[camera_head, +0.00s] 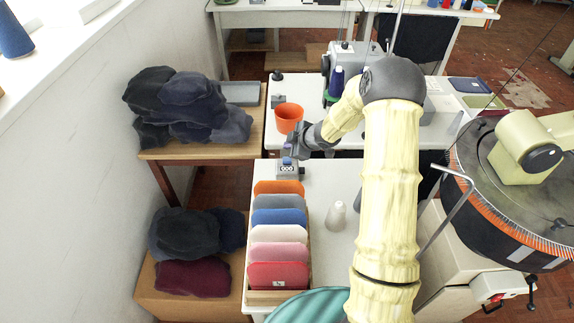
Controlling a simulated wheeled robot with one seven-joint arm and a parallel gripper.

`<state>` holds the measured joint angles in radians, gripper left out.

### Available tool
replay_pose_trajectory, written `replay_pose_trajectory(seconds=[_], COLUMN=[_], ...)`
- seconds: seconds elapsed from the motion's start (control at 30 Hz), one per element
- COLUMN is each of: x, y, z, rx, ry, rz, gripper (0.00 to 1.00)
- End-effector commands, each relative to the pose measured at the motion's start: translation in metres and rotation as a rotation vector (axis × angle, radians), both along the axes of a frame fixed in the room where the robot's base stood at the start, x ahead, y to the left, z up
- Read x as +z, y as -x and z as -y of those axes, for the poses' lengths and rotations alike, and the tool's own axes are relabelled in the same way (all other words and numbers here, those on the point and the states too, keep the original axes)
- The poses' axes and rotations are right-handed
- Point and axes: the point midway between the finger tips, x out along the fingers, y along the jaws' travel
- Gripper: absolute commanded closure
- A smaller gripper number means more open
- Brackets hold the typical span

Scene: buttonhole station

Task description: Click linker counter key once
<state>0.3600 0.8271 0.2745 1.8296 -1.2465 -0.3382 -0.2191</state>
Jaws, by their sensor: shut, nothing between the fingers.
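The linker counter (287,170) is a small grey box with pale digits on its front. It stands on the near white table, at the back left, just behind a row of coloured pieces. My gripper (292,152) is shut and empty, and it hangs right at the counter's top and back. It partly hides the counter there, with a small purple part showing beside the fingers. I cannot make out the key, nor tell whether the fingers touch it.
An orange cup (289,117) stands close behind my gripper. A wooden rack holds several coloured pieces (279,232) in front of the counter. A pale cone (336,217) stands to the right. Dark garments (185,105) are piled at left. The round linking machine (520,200) is at right.

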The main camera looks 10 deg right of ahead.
Motion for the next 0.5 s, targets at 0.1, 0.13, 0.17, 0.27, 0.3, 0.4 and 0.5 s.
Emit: replay_pose_trajectory(seconds=[0.1,0.13,0.17,0.27,0.3,0.4,0.5], x=[-0.019,-0.022,-0.024,-0.030,-0.032,-0.033,-0.032], y=[0.000,0.000,0.000,0.000,0.000,0.000,0.000], z=[0.000,0.000,0.000,0.000,0.000,0.000,0.000], rx=[0.000,0.000,0.000,0.000,0.000,0.000,0.000], ry=[0.000,0.000,0.000,0.000,0.000,0.000,0.000], rz=[0.000,0.000,0.000,0.000,0.000,0.000,0.000], gripper=[1.00,1.00,1.00,1.00,1.00,1.00,1.00])
